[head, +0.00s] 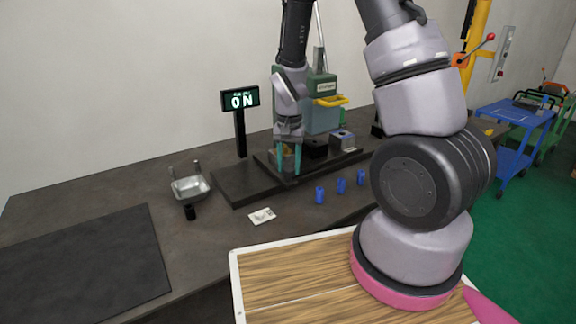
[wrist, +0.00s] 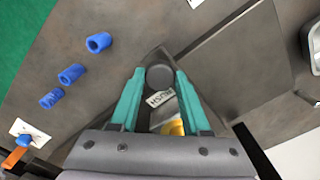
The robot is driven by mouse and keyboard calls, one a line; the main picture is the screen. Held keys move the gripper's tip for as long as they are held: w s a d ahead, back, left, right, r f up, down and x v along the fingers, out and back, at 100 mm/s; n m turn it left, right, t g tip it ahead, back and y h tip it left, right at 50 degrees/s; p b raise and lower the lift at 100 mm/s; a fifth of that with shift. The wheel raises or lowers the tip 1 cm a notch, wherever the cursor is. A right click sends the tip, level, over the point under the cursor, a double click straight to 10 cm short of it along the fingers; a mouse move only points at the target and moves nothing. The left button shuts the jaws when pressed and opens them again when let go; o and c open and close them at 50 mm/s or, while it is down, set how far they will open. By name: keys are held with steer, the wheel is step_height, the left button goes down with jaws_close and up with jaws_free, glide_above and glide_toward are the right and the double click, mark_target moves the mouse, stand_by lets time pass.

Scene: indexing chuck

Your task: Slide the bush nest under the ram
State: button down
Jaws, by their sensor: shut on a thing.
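A tag reading BUSH (wrist: 160,97) shows just behind the knob, so this is the bush nest; a yellow part (wrist: 173,128) lies between the fingers. In the head view the fingers mostly hide the nest. The green press (head: 322,88) stands behind my gripper. I cannot make out its ram, as my arm covers that area.
A black block (head: 315,148) and a grey block (head: 342,141) sit right of my gripper. Three blue bushes (head: 341,186) and a white card (head: 262,216) lie in front. The table's left is clear around a dark mat (head: 80,262).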

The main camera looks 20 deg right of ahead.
steer(key=d, duration=0.2)
steer(key=w+d, duration=0.1)
steer(key=d, duration=0.1)
steer(key=shift+w, duration=0.15)
steer(key=shift+c, duration=1.9)
jaws_free()
